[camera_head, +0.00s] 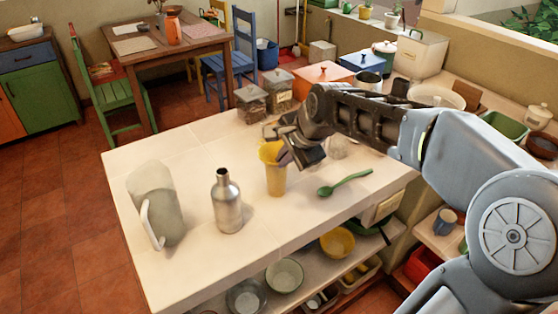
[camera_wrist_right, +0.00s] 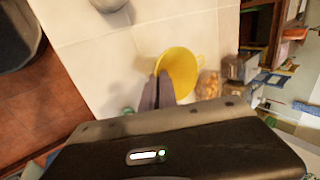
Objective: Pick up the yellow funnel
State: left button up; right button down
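The yellow funnel (camera_head: 270,155) is upright on the pale counter, with its wide mouth up and its narrower yellow lower part reaching down near the counter top. My right gripper (camera_head: 287,157) is at the right side of its rim. In the right wrist view, the funnel's round mouth (camera_wrist_right: 182,70) faces the camera. The two dark fingers (camera_wrist_right: 157,84) are close together there, with the near edge of the rim between their tips. Part of the rim is hidden behind the fingers. My left gripper is in neither view.
On the counter (camera_head: 190,150) stand a metal bottle (camera_head: 227,203) and a translucent pitcher (camera_head: 155,205), left of the funnel. A green spoon (camera_head: 343,184) lies to the right. Jars (camera_head: 252,103) stand behind. Bowls (camera_head: 285,275) sit on the shelf below.

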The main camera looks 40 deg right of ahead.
notch_tip(320, 180, up, 10)
dwell(0.5)
dwell(0.5)
